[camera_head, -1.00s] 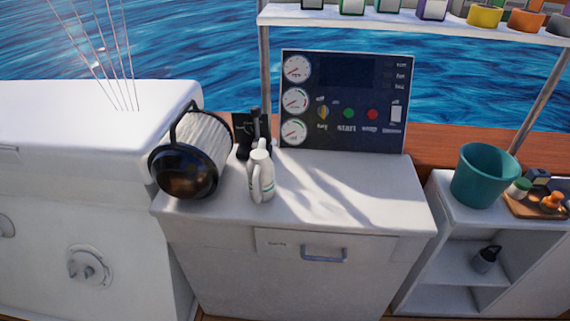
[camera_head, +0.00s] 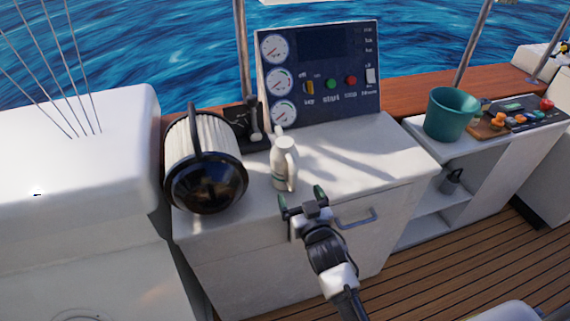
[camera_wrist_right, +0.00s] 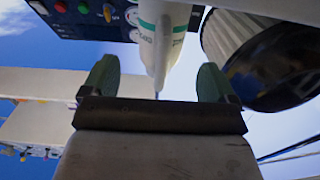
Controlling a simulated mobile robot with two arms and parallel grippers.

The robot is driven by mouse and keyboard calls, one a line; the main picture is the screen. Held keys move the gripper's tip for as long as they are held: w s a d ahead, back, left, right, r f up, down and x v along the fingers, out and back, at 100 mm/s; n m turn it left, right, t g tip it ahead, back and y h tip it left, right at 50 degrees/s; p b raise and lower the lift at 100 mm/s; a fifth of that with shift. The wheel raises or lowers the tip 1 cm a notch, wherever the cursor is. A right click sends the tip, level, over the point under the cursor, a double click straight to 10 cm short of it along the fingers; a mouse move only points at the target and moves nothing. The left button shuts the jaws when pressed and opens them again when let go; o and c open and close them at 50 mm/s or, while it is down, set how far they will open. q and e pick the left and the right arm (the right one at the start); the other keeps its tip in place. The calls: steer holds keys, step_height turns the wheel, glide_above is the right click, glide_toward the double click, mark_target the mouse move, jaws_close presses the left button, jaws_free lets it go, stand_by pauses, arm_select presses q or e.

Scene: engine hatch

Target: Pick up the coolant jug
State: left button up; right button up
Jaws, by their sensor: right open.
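The coolant jug (camera_head: 284,165) is white with a handle on its side, and stands upright on the white console top. It sits right of the large black-and-white cylinder. My right gripper (camera_head: 304,198) is open and empty, in front of the jug and apart from it, near the console's front edge. In the right wrist view the jug (camera_wrist_right: 160,38) shows between and beyond the two green fingertips (camera_wrist_right: 157,85), with nothing held. My left gripper is not in view.
A throttle lever (camera_head: 252,120) and gauge panel (camera_head: 321,75) stand behind. The console top (camera_head: 370,158) right of the jug is clear. A teal bucket (camera_head: 450,115) stands on the right shelf unit.

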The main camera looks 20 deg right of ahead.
mark_target(295, 188)
steer(key=shift+w, duration=0.85)
steer(key=w, duration=0.4)
steer(key=shift+w+a+r+p, duration=0.15)
steer(key=shift+a+r+p, duration=0.05)
steer(key=shift+a+p, duration=0.15)
steer(key=shift+w, duration=0.5)
jaws_close()
steer(key=shift+r, duration=0.1)
